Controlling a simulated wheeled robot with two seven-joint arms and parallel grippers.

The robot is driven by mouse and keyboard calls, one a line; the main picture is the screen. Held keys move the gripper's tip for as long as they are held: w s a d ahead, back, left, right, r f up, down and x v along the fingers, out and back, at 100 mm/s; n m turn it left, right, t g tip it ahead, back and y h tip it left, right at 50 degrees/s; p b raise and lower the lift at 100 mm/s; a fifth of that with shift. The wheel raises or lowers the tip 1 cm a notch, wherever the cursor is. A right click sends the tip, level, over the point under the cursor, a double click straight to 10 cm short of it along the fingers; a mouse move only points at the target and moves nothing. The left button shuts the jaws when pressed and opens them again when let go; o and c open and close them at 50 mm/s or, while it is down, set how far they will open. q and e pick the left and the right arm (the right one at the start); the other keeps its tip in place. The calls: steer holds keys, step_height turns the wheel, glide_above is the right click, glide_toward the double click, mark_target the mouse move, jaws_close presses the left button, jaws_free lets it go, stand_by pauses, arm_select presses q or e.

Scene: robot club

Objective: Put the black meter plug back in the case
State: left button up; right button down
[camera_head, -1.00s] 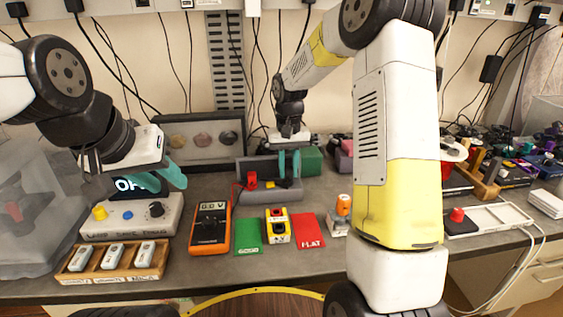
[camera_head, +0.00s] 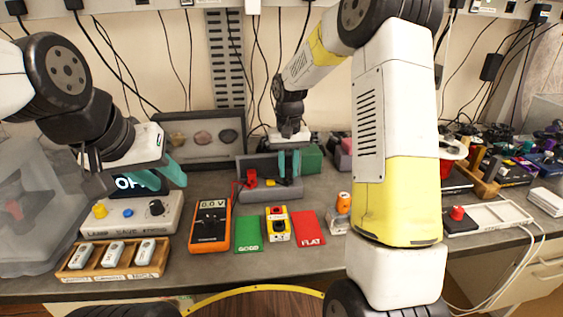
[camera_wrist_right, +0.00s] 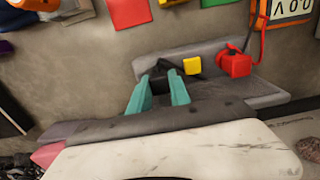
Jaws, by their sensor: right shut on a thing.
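The grey case (camera_head: 262,194) lies open in the middle of the bench, its long side toward me. My right gripper (camera_head: 289,163) is over its right part, fingers pointing down. In the right wrist view the fingers (camera_wrist_right: 160,90) are shut on the black meter plug (camera_wrist_right: 160,84), a small dark piece mostly hidden between them, at the case (camera_wrist_right: 270,97). I cannot tell whether it touches the case floor. The red plug (camera_wrist_right: 235,64) and a yellow piece (camera_wrist_right: 192,66) sit at the case. My left gripper (camera_head: 166,174) hangs above the lamp box, seemingly open and empty.
The orange meter (camera_head: 210,225) stands left of the case. A green card (camera_head: 249,236), a yellow battery block (camera_head: 277,225) and a red card (camera_head: 308,228) lie in front. The lamp box (camera_head: 130,214) and a wooden tray (camera_head: 75,274) are at the left. A green box (camera_head: 312,158) is behind.

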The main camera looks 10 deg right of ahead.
steer(key=shift+f, duration=0.25)
stand_by(0.6)
steer(key=c, duration=1.1)
jaws_free()
step_height(320, 180, up, 7)
steer(key=shift+r, duration=0.15)
steer(key=s+r+t, duration=0.2)
steer(key=s+r, duration=0.1)
steer(key=s, duration=0.5)
steer(key=s+d+r+t+y, duration=0.1)
steer(key=s+r+t, duration=0.1)
steer(key=s, duration=0.7)
steer(key=s+d+r+t+y, duration=0.1)
steer(key=s+r+t, duration=0.1)
steer(key=s+r, duration=0.3)
steer(key=shift+s+d+r+n, duration=0.1)
steer(key=shift+s+n, duration=0.05)
steer(key=shift+s, duration=0.85)
steer(key=shift+s+d+n, duration=0.1)
steer(key=shift+s+n, duration=0.05)
steer(key=shift+s, duration=0.85)
